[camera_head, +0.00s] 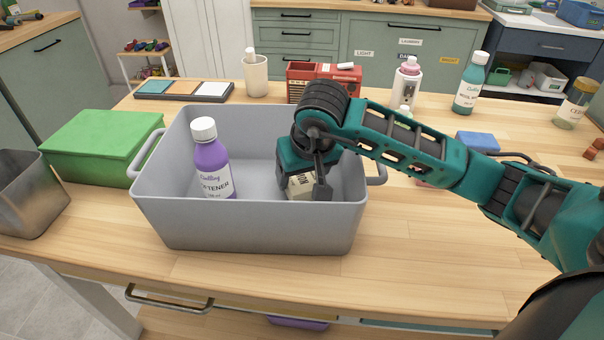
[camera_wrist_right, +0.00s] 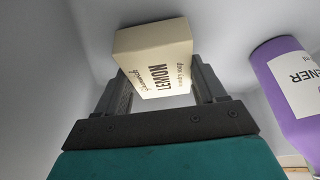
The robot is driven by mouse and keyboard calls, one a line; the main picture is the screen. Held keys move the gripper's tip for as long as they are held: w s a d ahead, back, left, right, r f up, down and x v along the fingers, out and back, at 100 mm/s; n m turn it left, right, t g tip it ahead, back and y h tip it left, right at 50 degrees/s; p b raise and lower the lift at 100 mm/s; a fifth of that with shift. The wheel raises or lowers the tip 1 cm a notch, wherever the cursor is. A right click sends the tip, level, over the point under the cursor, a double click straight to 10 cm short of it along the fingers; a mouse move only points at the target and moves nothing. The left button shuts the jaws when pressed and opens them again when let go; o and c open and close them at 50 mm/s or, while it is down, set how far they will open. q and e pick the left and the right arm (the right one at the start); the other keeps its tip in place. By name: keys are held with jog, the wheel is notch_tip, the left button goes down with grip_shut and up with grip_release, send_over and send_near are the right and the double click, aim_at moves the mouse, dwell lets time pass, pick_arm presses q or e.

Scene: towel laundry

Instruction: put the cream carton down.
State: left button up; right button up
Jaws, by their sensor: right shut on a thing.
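The cream carton (camera_head: 301,185) is inside the grey tub, in its right half, partly hidden by my right gripper (camera_head: 305,190) in the head view. In the right wrist view the carton (camera_wrist_right: 158,62) shows dark print on its face and sits between the two fingers of my right gripper (camera_wrist_right: 160,88), which is shut on it. I cannot tell whether the carton touches the tub floor. The grey tub (camera_head: 250,232) stands on the wooden table. My left gripper is not in view.
A purple softener bottle (camera_head: 212,165) stands upright in the tub's left half, also in the right wrist view (camera_wrist_right: 290,85). A green box (camera_head: 100,147) is left of the tub. A white cup (camera_head: 256,78) and red radio (camera_head: 306,80) stand behind it. The table front is clear.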

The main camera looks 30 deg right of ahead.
jog(key=shift+f, duration=0.2)
jog(key=shift+f, duration=0.2)
jog(key=o, duration=1.1)
jog(key=shift+r, duration=0.45)
jog(key=v, duration=1.1)
jog(key=shift+s+r+p, duration=0.2)
jog(key=shift+p, duration=0.1)
